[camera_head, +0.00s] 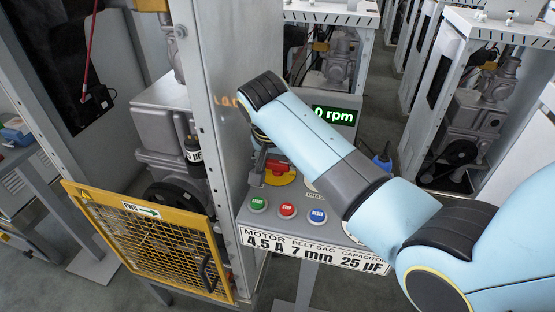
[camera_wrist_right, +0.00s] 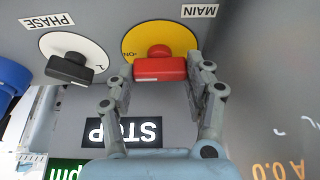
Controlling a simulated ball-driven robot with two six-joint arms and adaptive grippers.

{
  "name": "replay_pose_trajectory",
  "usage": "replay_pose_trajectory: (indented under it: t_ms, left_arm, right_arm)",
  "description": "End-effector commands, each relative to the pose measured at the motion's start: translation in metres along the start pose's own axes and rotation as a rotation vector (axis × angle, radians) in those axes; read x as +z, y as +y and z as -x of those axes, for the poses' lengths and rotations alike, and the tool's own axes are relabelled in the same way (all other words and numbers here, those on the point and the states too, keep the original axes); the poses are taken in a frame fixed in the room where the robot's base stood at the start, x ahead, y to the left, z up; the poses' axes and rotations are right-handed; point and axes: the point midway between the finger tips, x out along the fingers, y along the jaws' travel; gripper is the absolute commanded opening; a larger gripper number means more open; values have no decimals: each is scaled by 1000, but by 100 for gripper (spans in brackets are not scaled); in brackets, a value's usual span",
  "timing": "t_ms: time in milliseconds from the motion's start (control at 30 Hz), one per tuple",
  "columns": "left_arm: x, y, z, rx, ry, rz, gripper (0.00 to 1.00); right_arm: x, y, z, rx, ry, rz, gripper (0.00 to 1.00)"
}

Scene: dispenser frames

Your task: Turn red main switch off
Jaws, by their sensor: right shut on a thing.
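The red main switch is a red handle on a yellow round plate (camera_wrist_right: 160,35) under an upside-down MAIN label in the right wrist view. The red handle (camera_wrist_right: 160,68) lies crosswise in that view, with ON printed on the plate to its left. My right gripper (camera_wrist_right: 160,78) is shut on the handle, one finger at each end. In the head view the red handle (camera_head: 278,167) shows on the panel, partly hidden by my right gripper (camera_head: 262,165) and arm. My left gripper is in neither view.
A black PHASE knob (camera_wrist_right: 70,67) sits beside the switch. Green (camera_head: 258,204), red (camera_head: 287,210) and blue (camera_head: 317,215) buttons line the panel's front. A display (camera_head: 333,115) reads 0 rpm. A yellow mesh guard (camera_head: 150,240) and tall cabinet post (camera_head: 222,150) stand left.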

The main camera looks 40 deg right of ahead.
Motion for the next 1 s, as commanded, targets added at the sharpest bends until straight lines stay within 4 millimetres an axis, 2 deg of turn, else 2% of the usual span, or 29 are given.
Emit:
replay_pose_trajectory:
  t_ms: [233,433,1000]
  left_arm:
    - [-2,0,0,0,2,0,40]
    - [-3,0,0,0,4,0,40]
    - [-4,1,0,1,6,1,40]
  right_arm:
    - [0,1,0,-12,-1,33,20]
    - [0,1,0,-52,0,128,20]
    - [-1,4,-1,-250,0,609,20]
